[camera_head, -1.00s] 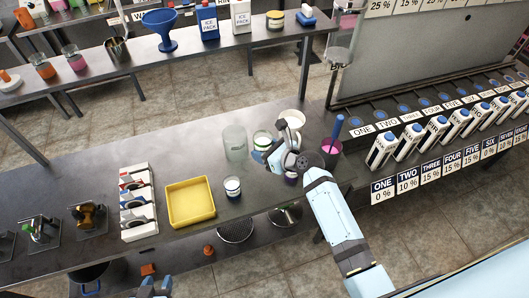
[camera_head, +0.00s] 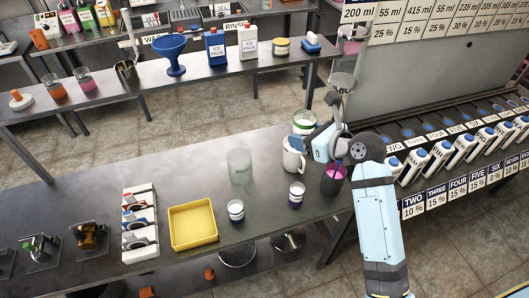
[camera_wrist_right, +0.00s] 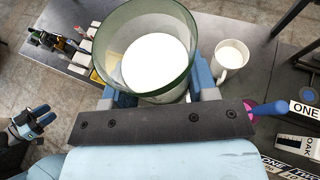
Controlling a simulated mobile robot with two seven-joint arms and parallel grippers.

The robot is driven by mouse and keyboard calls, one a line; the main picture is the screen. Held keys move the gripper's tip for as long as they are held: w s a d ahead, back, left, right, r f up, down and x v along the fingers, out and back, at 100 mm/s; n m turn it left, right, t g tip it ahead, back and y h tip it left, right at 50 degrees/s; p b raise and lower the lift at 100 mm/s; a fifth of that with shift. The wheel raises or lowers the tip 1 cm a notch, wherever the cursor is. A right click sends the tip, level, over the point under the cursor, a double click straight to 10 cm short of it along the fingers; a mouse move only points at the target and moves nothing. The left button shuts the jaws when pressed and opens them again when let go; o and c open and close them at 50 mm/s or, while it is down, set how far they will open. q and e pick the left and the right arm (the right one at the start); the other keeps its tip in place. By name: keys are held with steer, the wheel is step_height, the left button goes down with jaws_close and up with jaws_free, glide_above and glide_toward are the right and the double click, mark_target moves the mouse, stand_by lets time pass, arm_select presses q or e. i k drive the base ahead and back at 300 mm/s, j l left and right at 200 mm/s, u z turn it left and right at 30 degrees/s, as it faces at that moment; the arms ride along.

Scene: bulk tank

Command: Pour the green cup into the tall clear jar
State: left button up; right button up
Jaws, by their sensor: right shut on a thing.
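The green cup is a green-tinted glass (camera_head: 304,122) with white contents, also seen large in the right wrist view (camera_wrist_right: 181,88). My right gripper (camera_head: 318,140) is shut on it, with one finger on each side. It is held roughly upright, apparently raised above the counter near the white mug. The tall clear jar (camera_head: 239,166) stands upright on the counter to the left and looks empty. My left gripper (camera_wrist_right: 30,120) shows at the left of the right wrist view with its fingers apart, holding nothing visible; it is outside the head view.
A white mug (camera_head: 293,160) stands between jar and right arm. Two small labelled jars (camera_head: 236,211) (camera_head: 296,195) stand nearer the front. A magenta cup (camera_head: 333,180) is beside my right forearm. A yellow tray (camera_head: 193,224) lies left. The counter behind the jar is clear.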

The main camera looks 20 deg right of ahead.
mark_target(239, 160)
steer(key=i+j, duration=0.1)
steer(key=j, duration=0.25)
steer(key=i+j+z, duration=0.1)
steer(key=j, duration=0.2)
steer(key=i+j, duration=0.15)
steer(key=j, duration=0.2)
steer(key=i+j+z, duration=0.1)
steer(key=j, duration=0.25)
